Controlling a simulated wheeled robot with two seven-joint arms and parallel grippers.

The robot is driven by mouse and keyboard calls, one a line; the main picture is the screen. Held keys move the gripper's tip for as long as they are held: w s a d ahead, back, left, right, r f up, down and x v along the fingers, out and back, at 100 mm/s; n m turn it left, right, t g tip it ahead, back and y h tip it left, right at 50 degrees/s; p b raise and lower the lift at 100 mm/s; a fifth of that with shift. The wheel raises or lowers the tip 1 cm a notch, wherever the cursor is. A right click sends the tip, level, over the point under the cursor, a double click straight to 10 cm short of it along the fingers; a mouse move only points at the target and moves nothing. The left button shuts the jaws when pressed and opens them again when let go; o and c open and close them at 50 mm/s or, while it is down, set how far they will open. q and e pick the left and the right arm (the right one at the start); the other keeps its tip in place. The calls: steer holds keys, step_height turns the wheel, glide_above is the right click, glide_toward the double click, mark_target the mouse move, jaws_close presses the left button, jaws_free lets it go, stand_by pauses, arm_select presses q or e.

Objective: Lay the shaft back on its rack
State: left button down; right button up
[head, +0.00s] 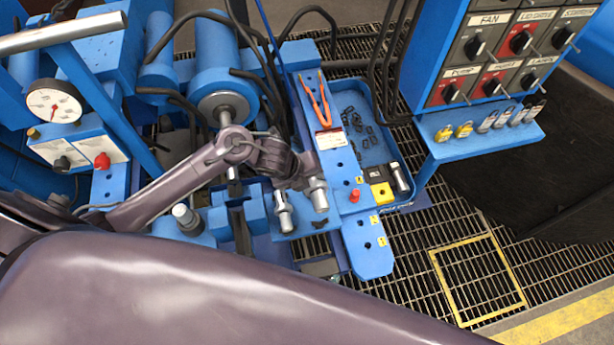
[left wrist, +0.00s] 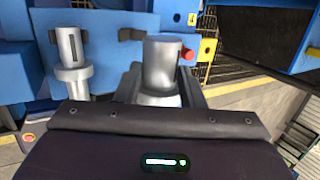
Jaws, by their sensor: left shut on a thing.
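My left gripper (head: 303,176) is shut on a grey metal shaft (head: 319,197), whose thick cylindrical end shows beyond the jaws. The held shaft (left wrist: 162,64) is also in the middle of the left wrist view, between the two fingers. A second, similar grey shaft (head: 284,214) stands just left of it at the blue rack (head: 305,222). That second shaft (left wrist: 72,58) is at the left in the wrist view. The held shaft is over or at the rack's right part; I cannot tell whether it touches. My right gripper is out of view.
A blue perforated bar (head: 367,252) with a red knob (head: 355,196) and orange tongs (head: 316,100) lies close to the right. A blue tray (head: 371,149) holds dark small parts. A control panel (head: 510,45) with padlocks below stands further right. Grating covers the floor.

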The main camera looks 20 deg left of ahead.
arm_select(q)
steer(key=shift+w+f+b, duration=0.1)
steer(key=shift+f+b, duration=0.5)
steer(key=shift+b, duration=0.05)
steer(key=shift+f+b, duration=0.65)
steer(key=shift+f, duration=0.1)
steer(key=shift+f+b, duration=1.05)
steer(key=shift+f, duration=0.1)
steer(key=shift+f+b, duration=0.7)
steer(key=shift+f, duration=0.1)
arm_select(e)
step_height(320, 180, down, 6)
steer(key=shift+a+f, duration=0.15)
arm_select(q)
steer(key=shift+w, duration=0.1)
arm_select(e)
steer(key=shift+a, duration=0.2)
arm_select(q)
steer(key=shift+f+b, duration=0.4)
steer(key=shift+f, duration=0.2)
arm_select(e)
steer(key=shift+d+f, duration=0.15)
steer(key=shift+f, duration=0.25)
